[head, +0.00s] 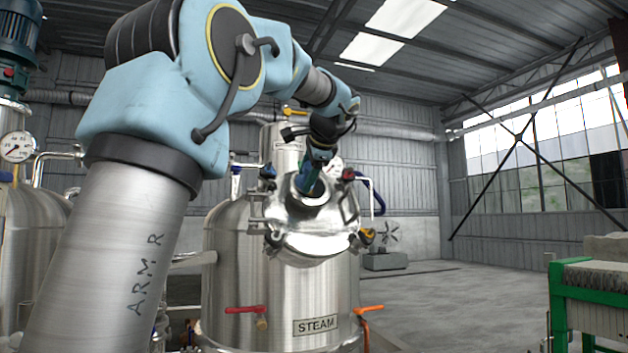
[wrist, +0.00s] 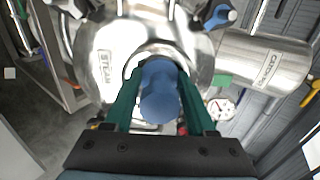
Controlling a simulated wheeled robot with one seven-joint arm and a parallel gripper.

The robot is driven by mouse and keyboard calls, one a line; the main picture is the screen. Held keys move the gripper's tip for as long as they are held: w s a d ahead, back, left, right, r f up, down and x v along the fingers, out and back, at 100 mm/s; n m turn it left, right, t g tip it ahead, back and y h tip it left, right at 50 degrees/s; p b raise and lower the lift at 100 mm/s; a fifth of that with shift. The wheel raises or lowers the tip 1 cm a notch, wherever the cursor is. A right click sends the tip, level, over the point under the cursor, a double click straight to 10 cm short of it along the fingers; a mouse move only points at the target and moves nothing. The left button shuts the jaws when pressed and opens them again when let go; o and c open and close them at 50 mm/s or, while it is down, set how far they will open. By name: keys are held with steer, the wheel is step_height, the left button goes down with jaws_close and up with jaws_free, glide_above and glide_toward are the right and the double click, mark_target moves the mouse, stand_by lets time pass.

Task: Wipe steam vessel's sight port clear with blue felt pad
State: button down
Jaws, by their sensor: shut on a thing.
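The steam vessel (head: 225,265) is a steel tank with a STEAM plate (head: 317,325) on its front. Its sight port (head: 322,198) is a round opening in the tilted steel cover at the top. My gripper (head: 308,178) points down at the port. In the wrist view, the teal fingers of my gripper (wrist: 160,72) are shut on a blue rounded body, the blue felt pad (wrist: 160,95). The pad's far end lies over the port ring (wrist: 150,52) and hides most of the glass. I cannot tell whether it touches the glass.
Coloured clamps surround the cover. A red-handled valve (head: 245,310) and an orange one (head: 367,309) stick out below. In the wrist view, a CATCHPOT cylinder (wrist: 290,62) and a gauge (wrist: 220,107) are to the right. A green-framed rack (head: 590,295) stands right; open floor lies between.

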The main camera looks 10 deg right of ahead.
mark_target(306, 165)
steer(key=shift+a, duration=0.65)
steer(key=shift+p+v, duration=0.35)
steer(key=shift+v, duration=2.65)
steer(key=shift+d, duration=0.1)
steer(key=shift+v, duration=0.8)
steer(key=shift+s+r+p, duration=0.3)
steer(key=shift+s+r, duration=0.1)
steer(key=shift+s, duration=0.2)
